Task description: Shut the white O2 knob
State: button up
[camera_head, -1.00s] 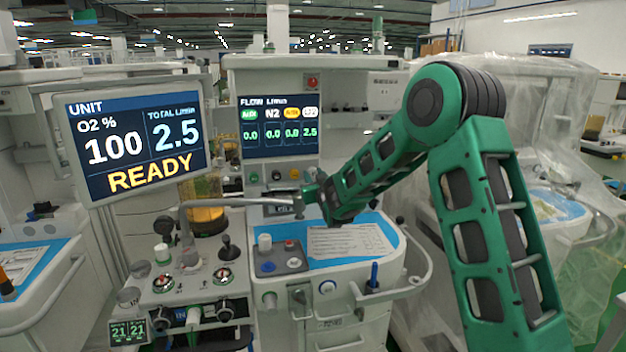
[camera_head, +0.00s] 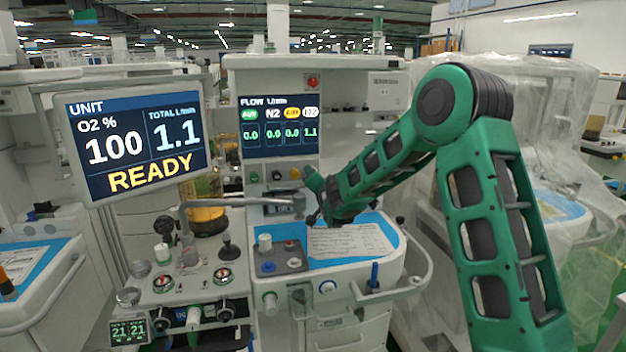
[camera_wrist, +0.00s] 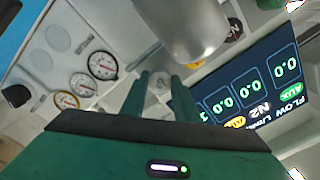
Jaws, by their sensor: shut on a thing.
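The white O2 knob (camera_wrist: 160,84) shows pale between my fingertips in the wrist view, at the end of the knob row. My gripper (camera_wrist: 161,78) is shut on it, one finger on each side. In the head view my gripper (camera_head: 312,181) is at the right end of the row below the flow screen and hides the white knob. The flow screen (camera_head: 280,127) reads 1.1 in the O2 column and 0.0 in the others. The big unit screen (camera_head: 136,143) reads O2 100, total 1.1, READY.
A grey metal bar (camera_head: 238,202) runs in front of the panel, just left of my gripper; it looms close in the wrist view (camera_wrist: 185,25). Green (camera_head: 253,178) and black (camera_head: 276,175) knobs sit left. Round gauges (camera_wrist: 103,66) are beside my fingers.

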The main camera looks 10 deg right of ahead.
jog(key=m, duration=0.6)
jog(key=shift+d+f+m, duration=0.25)
jog(key=shift+d+m, duration=0.05)
dwell(0.3)
jog(key=o, duration=1.1)
jog(key=shift+s+a, duration=0.15)
jog(key=s, duration=1)
jog(key=shift+s+r, duration=0.15)
jog(key=shift+s, duration=0.1)
